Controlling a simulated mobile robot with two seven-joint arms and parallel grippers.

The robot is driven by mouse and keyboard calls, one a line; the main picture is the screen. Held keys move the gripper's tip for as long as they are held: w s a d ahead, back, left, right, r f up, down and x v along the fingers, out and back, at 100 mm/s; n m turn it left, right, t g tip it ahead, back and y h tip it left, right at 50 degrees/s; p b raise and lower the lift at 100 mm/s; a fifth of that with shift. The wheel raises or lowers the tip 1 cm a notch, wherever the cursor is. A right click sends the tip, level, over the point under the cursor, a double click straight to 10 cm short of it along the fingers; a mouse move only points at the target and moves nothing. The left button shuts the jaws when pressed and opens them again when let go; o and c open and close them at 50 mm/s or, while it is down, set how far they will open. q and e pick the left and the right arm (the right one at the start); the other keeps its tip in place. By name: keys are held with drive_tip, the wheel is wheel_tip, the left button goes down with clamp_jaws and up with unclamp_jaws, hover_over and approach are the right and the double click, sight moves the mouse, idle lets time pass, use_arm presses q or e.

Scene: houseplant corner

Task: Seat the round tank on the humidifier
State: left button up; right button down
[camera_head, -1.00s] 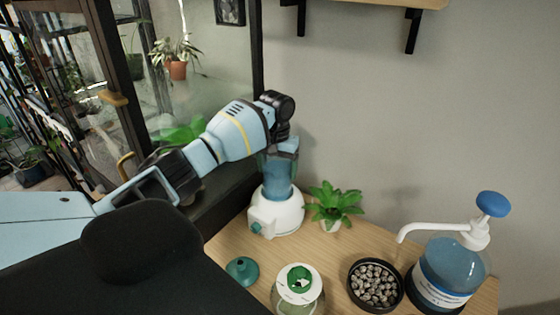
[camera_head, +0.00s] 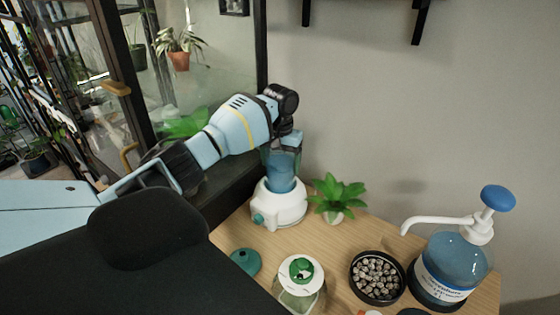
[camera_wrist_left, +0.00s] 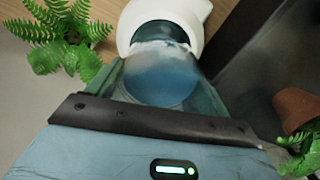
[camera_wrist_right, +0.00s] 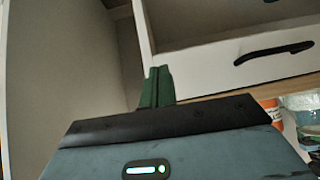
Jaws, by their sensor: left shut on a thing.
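The round blue tank (camera_head: 281,172) is upright over the white humidifier base (camera_head: 282,208), its lower end at the base's top opening. I cannot tell whether it is fully down. My left gripper (camera_head: 283,152) is shut on the tank from above. In the left wrist view the tank (camera_wrist_left: 160,78) is between the fingers, with the white base (camera_wrist_left: 197,14) just beyond it. My right gripper (camera_wrist_right: 158,87) shows only in the right wrist view, its green fingers together with nothing visible between them.
A small potted fern (camera_head: 336,195) stands close right of the base. A teal cone-shaped piece (camera_head: 245,261), a glass jar with a green-and-white top (camera_head: 301,272), a black bowl of pebbles (camera_head: 377,278) and a pump bottle (camera_head: 455,262) stand nearer. A white drawer unit (camera_wrist_right: 240,30) faces my right gripper.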

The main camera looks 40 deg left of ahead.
use_arm(q)
drive_tip(key=shift+r, duration=0.1)
use_arm(e)
drive_tip(key=shift+w+d+r, duration=0.1)
drive_tip(key=shift+w+r, duration=0.2)
drive_tip(key=shift+r, duration=0.05)
use_arm(q)
drive_tip(key=shift+r+p, duration=0.1)
drive_tip(key=shift+p, duration=0.25)
use_arm(e)
drive_tip(key=shift+w+r, duration=0.3)
drive_tip(key=shift+r, duration=0.05)
use_arm(q)
drive_tip(key=shift+f, duration=0.25)
idle(0.6)
drive_tip(key=shift+f, duration=0.5)
use_arm(e)
drive_tip(key=shift+s+f, duration=0.15)
use_arm(q)
drive_tip(key=o, duration=1.4)
drive_tip(key=shift+c, duration=0.2)
drive_tip(key=shift+f, duration=0.1)
